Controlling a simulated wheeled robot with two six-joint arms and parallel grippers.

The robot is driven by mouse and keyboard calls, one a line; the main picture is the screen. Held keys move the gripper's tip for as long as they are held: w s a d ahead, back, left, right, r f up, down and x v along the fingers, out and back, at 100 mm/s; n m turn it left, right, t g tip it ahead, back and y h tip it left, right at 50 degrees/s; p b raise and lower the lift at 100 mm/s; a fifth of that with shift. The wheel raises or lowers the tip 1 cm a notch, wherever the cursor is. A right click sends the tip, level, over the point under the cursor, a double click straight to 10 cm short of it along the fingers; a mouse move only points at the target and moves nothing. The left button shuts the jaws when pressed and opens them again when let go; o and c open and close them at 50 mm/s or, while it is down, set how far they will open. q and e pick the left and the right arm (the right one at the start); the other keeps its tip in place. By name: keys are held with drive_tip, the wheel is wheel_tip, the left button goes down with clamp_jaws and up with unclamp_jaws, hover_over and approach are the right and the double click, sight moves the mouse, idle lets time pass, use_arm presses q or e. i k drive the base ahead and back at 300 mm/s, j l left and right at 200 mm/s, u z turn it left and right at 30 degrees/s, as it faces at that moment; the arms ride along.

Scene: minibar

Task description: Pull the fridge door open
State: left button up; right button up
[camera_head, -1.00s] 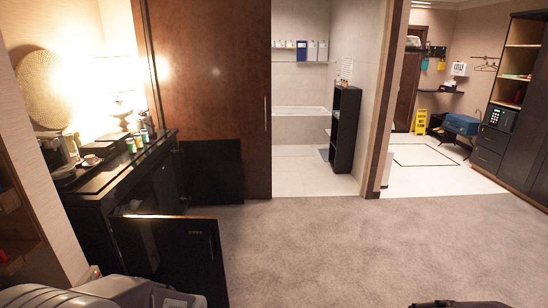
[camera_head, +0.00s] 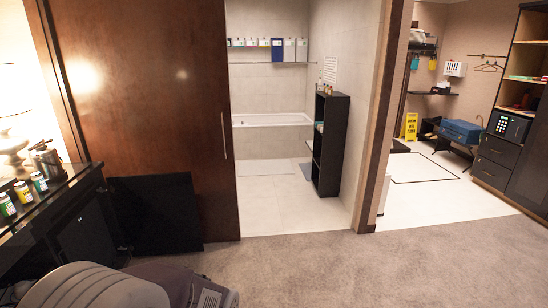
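The black minibar cabinet (camera_head: 62,212) stands at the left edge, cut off by the frame. A black door panel (camera_head: 155,212) stands swung out at its far end, in front of the brown wooden door. A dark, flat rectangular front (camera_head: 84,236) shows in the cabinet's side; I cannot tell if it is the fridge's own door. The cabinet's near part is outside the frame or hidden behind my grey arm parts at the bottom left. Neither of my grippers is in view, so no contact with a door shows.
Small jars (camera_head: 22,192) stand on the cabinet top. A tall brown wooden door (camera_head: 140,100) is behind. A black shelf unit (camera_head: 328,145) stands in the tiled bathroom. Grey carpet (camera_head: 370,270) is clear at centre and right. A yellow floor sign (camera_head: 410,126) is farther back.

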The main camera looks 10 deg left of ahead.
sight(86, 236)
drive_tip(key=i+j+u, duration=0.15)
drive_tip(key=i+u, duration=0.6)
drive_tip(key=i, duration=0.25)
drive_tip(key=i+l+u, duration=0.15)
drive_tip(key=i+u, duration=0.25)
drive_tip(key=i, duration=0.15)
drive_tip(key=i+l+u, duration=0.4)
drive_tip(key=i+j+u, duration=0.3)
drive_tip(key=i, duration=0.2)
drive_tip(key=i+j+u, duration=0.15)
drive_tip(key=i+u, duration=0.15)
drive_tip(key=i, duration=0.2)
drive_tip(key=i+u, duration=0.35)
drive_tip(key=i, duration=0.2)
drive_tip(key=i+j, duration=0.5)
drive_tip(key=j+u, duration=0.05)
drive_tip(key=j, duration=0.05)
